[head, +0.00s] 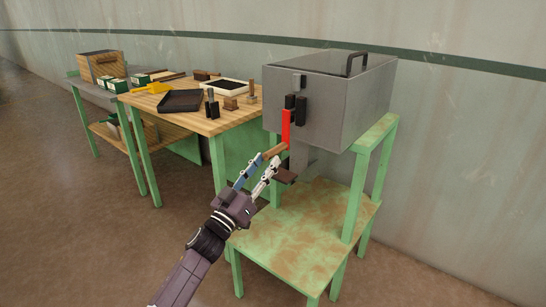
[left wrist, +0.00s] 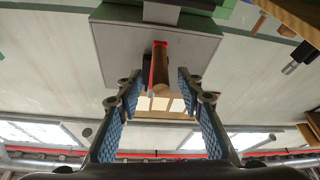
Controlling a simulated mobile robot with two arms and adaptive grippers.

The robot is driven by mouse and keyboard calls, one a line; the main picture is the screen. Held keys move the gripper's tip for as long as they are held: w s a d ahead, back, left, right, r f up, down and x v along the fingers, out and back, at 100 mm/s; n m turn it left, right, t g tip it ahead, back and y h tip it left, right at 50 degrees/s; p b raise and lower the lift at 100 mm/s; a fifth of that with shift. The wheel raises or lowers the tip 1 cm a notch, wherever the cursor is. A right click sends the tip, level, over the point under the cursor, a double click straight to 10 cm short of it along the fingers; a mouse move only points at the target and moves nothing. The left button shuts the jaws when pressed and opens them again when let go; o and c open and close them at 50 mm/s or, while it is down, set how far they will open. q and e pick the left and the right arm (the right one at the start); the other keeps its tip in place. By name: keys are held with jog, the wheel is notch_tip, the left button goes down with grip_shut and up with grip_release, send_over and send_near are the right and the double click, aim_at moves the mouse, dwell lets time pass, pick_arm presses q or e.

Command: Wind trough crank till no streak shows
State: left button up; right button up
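The trough (head: 345,105) is a grey metal box with a closed lid and a black handle on top. On its front face is a red crank arm (head: 286,130), pointing down, with a wooden grip (head: 274,151) at its lower end. My left gripper (head: 265,168) is open at the wooden grip. In the left wrist view the open fingertips (left wrist: 159,83) stand on either side of the wooden grip (left wrist: 160,80), with a gap on both sides. I see no streak; the inside of the trough is hidden. My right gripper is not in view.
The trough rests on a green stand (head: 365,140) with a stained lower shelf (head: 310,225). A brown plate (head: 285,175) sits below the crank. To the left, a wooden-topped table (head: 200,122) holds a black tray (head: 181,101) and a yellow scoop (head: 153,88). Floor to the left is clear.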

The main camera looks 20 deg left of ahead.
aim_at(273, 153)
pick_arm(q)
jog(key=x, duration=0.3)
jog(key=shift+w+d+r, duration=0.1)
jog(key=shift+w+d, duration=0.05)
jog(key=shift+w, duration=0.2)
jog(key=shift+w+r, duration=0.2)
jog(key=shift+w, duration=0.2)
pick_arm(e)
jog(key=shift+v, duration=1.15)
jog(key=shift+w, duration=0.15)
pick_arm(q)
grip_shut()
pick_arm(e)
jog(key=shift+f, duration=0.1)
